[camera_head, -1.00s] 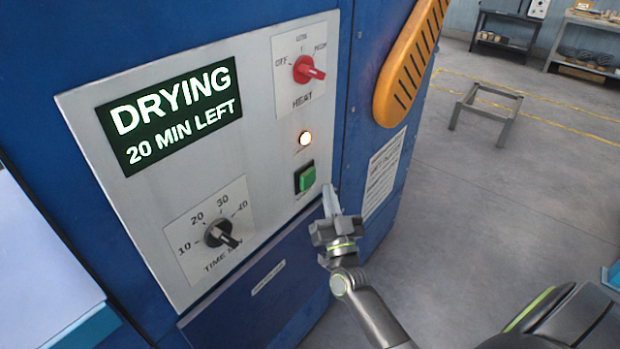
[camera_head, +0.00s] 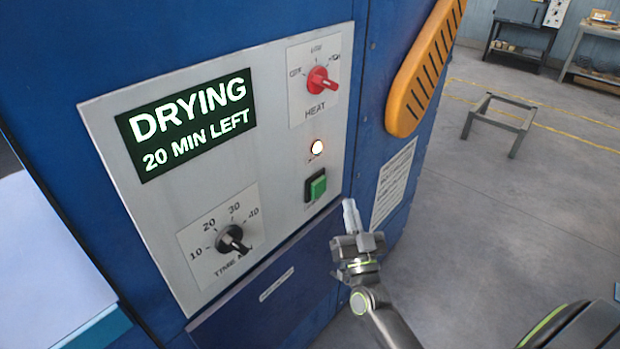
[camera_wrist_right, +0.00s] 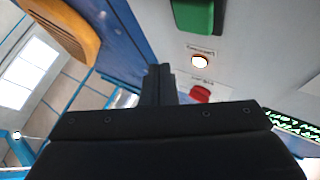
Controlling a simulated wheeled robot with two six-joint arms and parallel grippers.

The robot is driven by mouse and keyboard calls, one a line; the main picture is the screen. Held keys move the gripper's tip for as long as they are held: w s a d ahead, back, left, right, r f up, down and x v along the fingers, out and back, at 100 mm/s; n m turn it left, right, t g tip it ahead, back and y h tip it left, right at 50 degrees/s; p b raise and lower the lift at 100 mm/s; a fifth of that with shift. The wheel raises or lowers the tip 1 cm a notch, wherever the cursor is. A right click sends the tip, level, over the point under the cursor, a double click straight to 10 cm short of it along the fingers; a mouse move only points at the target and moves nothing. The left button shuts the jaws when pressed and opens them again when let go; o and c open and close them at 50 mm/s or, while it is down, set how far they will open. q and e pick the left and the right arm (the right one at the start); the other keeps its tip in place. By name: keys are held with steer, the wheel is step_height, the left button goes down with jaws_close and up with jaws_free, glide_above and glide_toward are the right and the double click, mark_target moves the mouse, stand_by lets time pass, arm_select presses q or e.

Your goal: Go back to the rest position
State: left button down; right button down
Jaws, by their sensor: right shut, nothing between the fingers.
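My right gripper (camera_head: 350,215) is shut and empty, just in front of the lower right edge of the white control panel (camera_head: 200,120). It is below and to the right of the green button (camera_head: 317,187) and apart from it. In the right wrist view the closed fingers (camera_wrist_right: 161,84) are in the middle, with the green button (camera_wrist_right: 193,12) above. The display (camera_head: 188,123) reads "DRYING 20 MIN LEFT". The lamp (camera_head: 317,146) is lit. The red heat knob (camera_head: 320,80) and black time knob (camera_head: 231,239) are on the panel. My left gripper is not in view.
The blue dryer cabinet (camera_head: 230,20) fills the left side. An orange slotted guard (camera_head: 425,70) sticks out at its right. A low metal frame (camera_head: 500,115) stands on open grey floor (camera_head: 490,215). Workbenches (camera_head: 520,38) stand at the back.

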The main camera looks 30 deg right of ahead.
steer(key=s+f+n+g+y, duration=0.1)
steer(key=s+f+g, duration=0.2)
steer(key=f, duration=0.8)
steer(key=s+f+n+g+y, duration=0.2)
steer(key=f+g, duration=0.2)
steer(key=f, duration=0.7)
steer(key=s+f+n+g+y, duration=0.1)
steer(key=s+f+g, duration=0.2)
steer(key=f, duration=0.8)
steer(key=s+a+f+g+y, duration=0.15)
steer(key=s+f+g, duration=0.35)
steer(key=s+f, duration=0.9)
steer(key=s+f+g, duration=0.3)
steer(key=s, duration=0.7)
steer(key=s+f+n+g, duration=0.1)
steer(key=s+f+g, duration=0.2)
steer(key=s, duration=0.8)
steer(key=shift+a+f+g, duration=0.3)
steer(key=shift+a+f, duration=0.15)
steer(key=shift+f, duration=0.35)
